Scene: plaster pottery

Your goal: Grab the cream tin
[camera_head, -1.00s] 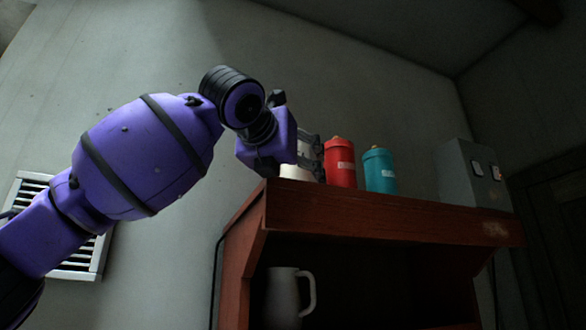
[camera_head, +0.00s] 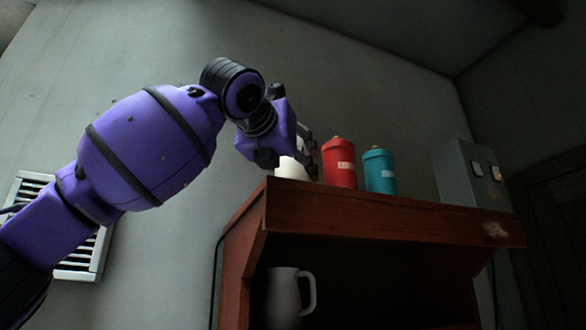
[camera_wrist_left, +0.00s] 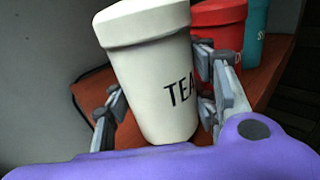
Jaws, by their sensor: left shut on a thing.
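The cream tin (camera_head: 291,168) stands at the left end of the top of the red-brown wooden cabinet, partly hidden behind my gripper in the head view. In the left wrist view the cream tin (camera_wrist_left: 150,75) is large, has a lid and dark letters "TEA", and looks slightly tilted. My left gripper (camera_head: 309,152) is shut on it, with one finger on each side of its body in the wrist view. Whether its base touches the cabinet top is hidden. My right gripper is in neither view.
A red tin (camera_head: 339,164) stands close to the right of the cream tin, then a teal tin (camera_head: 379,172). A grey switch box (camera_head: 465,175) is farther right. A pale jug (camera_head: 284,298) sits inside the cabinet (camera_head: 380,212). The wall is behind.

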